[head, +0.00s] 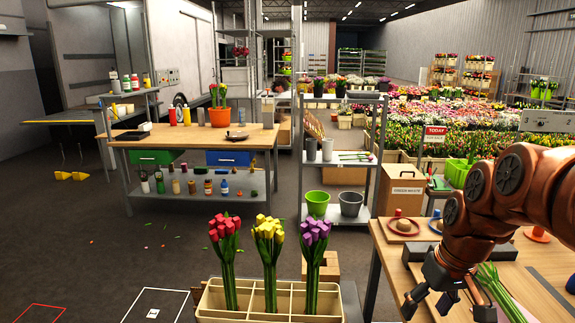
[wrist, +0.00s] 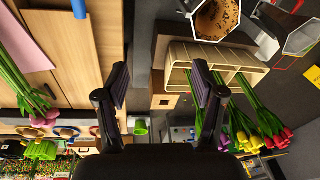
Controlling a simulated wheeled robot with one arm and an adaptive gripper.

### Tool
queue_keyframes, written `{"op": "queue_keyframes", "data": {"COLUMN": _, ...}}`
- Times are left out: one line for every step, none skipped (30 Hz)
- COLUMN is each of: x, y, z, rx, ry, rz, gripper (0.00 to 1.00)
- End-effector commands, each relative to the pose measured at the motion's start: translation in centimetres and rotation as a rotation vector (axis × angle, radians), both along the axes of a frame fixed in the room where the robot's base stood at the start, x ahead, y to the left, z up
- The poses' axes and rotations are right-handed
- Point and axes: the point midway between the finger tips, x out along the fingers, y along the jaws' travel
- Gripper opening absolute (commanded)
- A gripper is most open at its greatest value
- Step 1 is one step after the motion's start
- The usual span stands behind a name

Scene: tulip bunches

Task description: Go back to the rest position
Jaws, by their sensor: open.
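My gripper (head: 440,298) is at the lower right in the head view, over the wooden table (head: 562,259). In the wrist view my gripper (wrist: 158,88) has its two dark fingers spread wide with nothing between them. A cream crate (head: 212,302) stands at the bottom of the head view with red, yellow and purple tulip bunches (head: 268,240) upright in its compartments. The crate (wrist: 180,55) also shows right of centre in the wrist view. Green stems (head: 490,282) lie on the table beside my gripper, partly hidden by it.
A workbench (head: 190,137) with a potted tulip plant (head: 219,105) stands at the back left. A grey shelf (head: 347,213) with a green pot (head: 317,203) stands mid-room. Red and blue round dishes (head: 403,227) sit on the table's far side.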

Motion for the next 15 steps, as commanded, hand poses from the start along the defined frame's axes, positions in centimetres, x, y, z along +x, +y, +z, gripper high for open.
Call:
{"op": "queue_keyframes", "data": {"x": -1.6, "y": 1.9, "z": 0.2, "rx": -0.005, "ry": 0.029, "rz": 0.013, "gripper": 0.69}}
{"op": "queue_keyframes", "data": {"x": -2.5, "y": 2.8, "z": 0.2, "rx": -0.009, "ry": 0.041, "rz": 0.015, "gripper": 0.69}}
{"op": "queue_keyframes", "data": {"x": -3.8, "y": 3.9, "z": 0.1, "rx": -0.013, "ry": 0.062, "rz": 0.016, "gripper": 0.69}}
{"op": "queue_keyframes", "data": {"x": -4.8, "y": 4.7, "z": -0.1, "rx": -0.017, "ry": 0.080, "rz": 0.016, "gripper": 0.69}}
{"op": "queue_keyframes", "data": {"x": -5.8, "y": 5.4, "z": -0.2, "rx": -0.021, "ry": 0.093, "rz": 0.016, "gripper": 0.69}}
{"op": "queue_keyframes", "data": {"x": -7.1, "y": 6.3, "z": -0.4, "rx": -0.028, "ry": 0.113, "rz": 0.014, "gripper": 0.69}}
{"op": "queue_keyframes", "data": {"x": -8.2, "y": 6.9, "z": -0.6, "rx": -0.034, "ry": 0.129, "rz": 0.011, "gripper": 0.69}}
{"op": "queue_keyframes", "data": {"x": -9.3, "y": 7.4, "z": -0.7, "rx": -0.040, "ry": 0.145, "rz": 0.008, "gripper": 0.69}}
{"op": "queue_keyframes", "data": {"x": -10.6, "y": 8.1, "z": -0.9, "rx": -0.047, "ry": 0.163, "rz": 0.003, "gripper": 0.69}}
{"op": "queue_keyframes", "data": {"x": -11.8, "y": 8.5, "z": -1.1, "rx": -0.052, "ry": 0.179, "rz": -0.002, "gripper": 0.69}}
{"op": "queue_keyframes", "data": {"x": -12.8, "y": 8.9, "z": -1.3, "rx": -0.060, "ry": 0.192, "rz": -0.007, "gripper": 0.69}}
{"op": "queue_keyframes", "data": {"x": -14.1, "y": 9.2, "z": -1.6, "rx": -0.069, "ry": 0.209, "rz": -0.016, "gripper": 0.69}}
{"op": "queue_keyframes", "data": {"x": -15.1, "y": 9.5, "z": -1.8, "rx": -0.075, "ry": 0.222, "rz": -0.022, "gripper": 0.69}}
{"op": "queue_keyframes", "data": {"x": -16.1, "y": 9.7, "z": -2.0, "rx": -0.080, "ry": 0.235, "rz": -0.029, "gripper": 0.69}}
{"op": "queue_keyframes", "data": {"x": -17.2, "y": 9.9, "z": -2.2, "rx": -0.086, "ry": 0.248, "rz": -0.036, "gripper": 0.69}}
